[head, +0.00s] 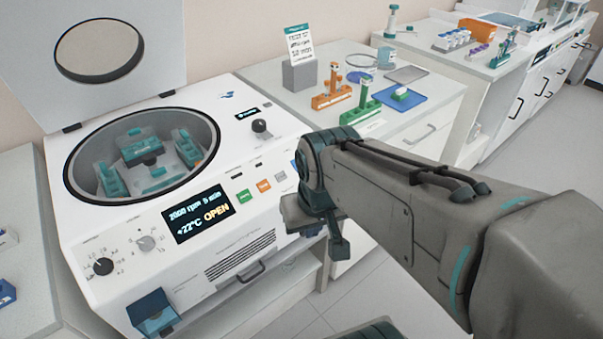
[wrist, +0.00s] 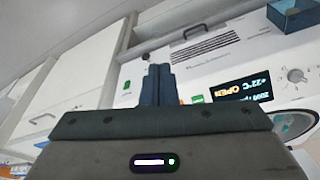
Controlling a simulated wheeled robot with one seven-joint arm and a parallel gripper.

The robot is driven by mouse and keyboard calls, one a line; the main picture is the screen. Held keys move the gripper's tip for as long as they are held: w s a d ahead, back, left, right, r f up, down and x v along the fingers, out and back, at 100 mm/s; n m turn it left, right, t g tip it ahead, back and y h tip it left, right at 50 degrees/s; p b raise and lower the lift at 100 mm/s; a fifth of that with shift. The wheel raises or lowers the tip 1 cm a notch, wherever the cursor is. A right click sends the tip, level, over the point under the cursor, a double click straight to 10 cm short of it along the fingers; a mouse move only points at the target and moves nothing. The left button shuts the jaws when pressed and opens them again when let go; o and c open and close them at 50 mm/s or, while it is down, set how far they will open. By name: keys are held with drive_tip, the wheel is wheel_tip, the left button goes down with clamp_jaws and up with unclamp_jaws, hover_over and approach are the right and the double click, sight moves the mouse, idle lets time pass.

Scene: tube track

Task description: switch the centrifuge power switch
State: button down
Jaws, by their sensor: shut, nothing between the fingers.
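The white centrifuge (head: 215,120) stands at left in the head view with its round lid (head: 100,45) raised. Its display (head: 198,212) reads 2000 rpm, 5 min, +22°C, OPEN. In the wrist view the centrifuge front (wrist: 200,65) appears upside down. My gripper (wrist: 158,68) is shut and empty, its fingers in front of the right part of the control panel; whether they touch it I cannot tell. A small green mark (wrist: 126,84) shows just left of the fingers; I cannot tell if it is the power switch. In the head view my wrist covers the panel's right end.
A green button (head: 243,196) and an orange button (head: 263,185) lie right of the display. Knobs (head: 103,266) are at the panel's left. A blue box (head: 153,312) hangs on the front. A bench with an orange rack (head: 333,92) and blue tray (head: 401,97) stands behind my arm.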

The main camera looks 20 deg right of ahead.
drive_tip(key=shift+d, duration=0.1)
drive_tip(key=w+a+f+m+g+y+b, duration=0.1)
drive_tip(key=w+f+m+y+b, duration=0.1)
drive_tip(key=f+m+y+b, duration=0.6)
drive_tip(key=w+a+f+m+y+b, duration=0.1)
drive_tip(key=w+f+m+y+b, duration=0.25)
drive_tip(key=f, duration=0.55)
drive_tip(key=w+d+f+m+t+h+b, duration=0.2)
drive_tip(key=w+d+f+m+t+b, duration=0.1)
drive_tip(key=d+m+t, duration=0.5)
drive_tip(key=w+d+f+m+t+h+b, duration=0.3)
drive_tip(key=d+f+m+t+b, duration=0.2)
drive_tip(key=d+m, duration=0.7)
wheel_tip(320, 180, down, 2)
drive_tip(key=d+t, duration=0.2)
drive_tip(key=t, duration=0.1)
drive_tip(key=shift+w+d+f, duration=0.2)
drive_tip(key=shift+d+f, duration=0.05)
drive_tip(key=b+x, duration=0.2)
drive_tip(key=x, duration=1.2)
drive_tip(key=shift+r, duration=0.25)
